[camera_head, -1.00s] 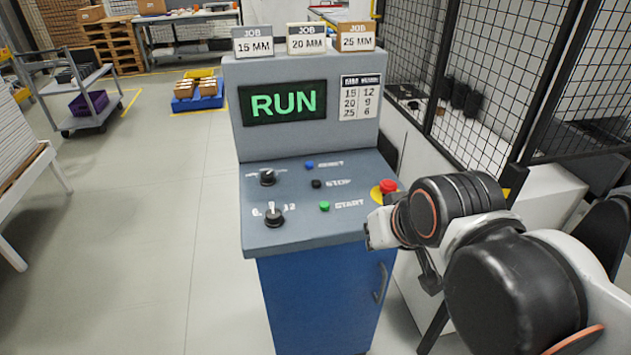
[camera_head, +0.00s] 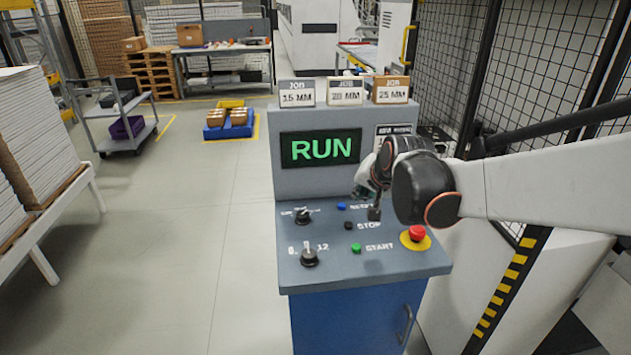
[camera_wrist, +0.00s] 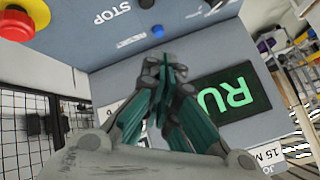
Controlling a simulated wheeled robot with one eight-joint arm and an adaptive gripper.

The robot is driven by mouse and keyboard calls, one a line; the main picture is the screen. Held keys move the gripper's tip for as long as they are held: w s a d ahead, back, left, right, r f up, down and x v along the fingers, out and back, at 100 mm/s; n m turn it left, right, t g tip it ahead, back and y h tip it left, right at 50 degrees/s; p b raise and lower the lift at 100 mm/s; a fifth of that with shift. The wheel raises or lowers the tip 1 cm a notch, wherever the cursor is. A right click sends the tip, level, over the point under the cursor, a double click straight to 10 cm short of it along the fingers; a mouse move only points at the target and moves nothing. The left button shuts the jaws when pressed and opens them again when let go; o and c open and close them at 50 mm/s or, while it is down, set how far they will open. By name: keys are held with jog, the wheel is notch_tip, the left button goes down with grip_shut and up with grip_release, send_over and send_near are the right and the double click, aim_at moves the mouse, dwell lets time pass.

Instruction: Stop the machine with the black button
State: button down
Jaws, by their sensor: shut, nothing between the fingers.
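The black button (camera_head: 348,226) is on the sloped grey control panel, left of the STOP label. It also shows at the top edge of the wrist view (camera_wrist: 146,3). My gripper (camera_head: 374,213) is shut and empty, pointing down over the panel, just to the right of and above the black button in the head view. I cannot tell its exact height over the panel. The gripper's closed fingers (camera_wrist: 165,68) also show in the wrist view. The display (camera_head: 320,148) reads RUN in green.
A blue button (camera_head: 342,206) and a green START button (camera_head: 356,248) flank the black one. A red emergency button (camera_head: 417,233) is at the right on a yellow base. Two black knobs, one upper (camera_head: 303,216) and one lower (camera_head: 309,257), are at the left.

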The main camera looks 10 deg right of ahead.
jog(key=m, duration=0.1)
send_over(352, 224)
jog(key=f, duration=0.1)
jog(key=shift+w+f+p, duration=0.1)
jog(key=shift+f+p, duration=0.1)
jog(key=shift+p, duration=0.25)
notch_tip(352, 224, down, 9)
jog(key=b, duration=0.6)
jog(key=shift+r, duration=0.1)
dwell(1.2)
jog(key=shift+f+b, duration=0.45)
jog(key=shift+b, duration=0.1)
jog(key=shift+f+b, duration=0.3)
jog(key=shift+f, duration=0.15)
dwell(0.5)
jog(key=shift+r, duration=0.15)
jog(key=shift+r+p, duration=0.65)
jog(key=shift+r, duration=0.1)
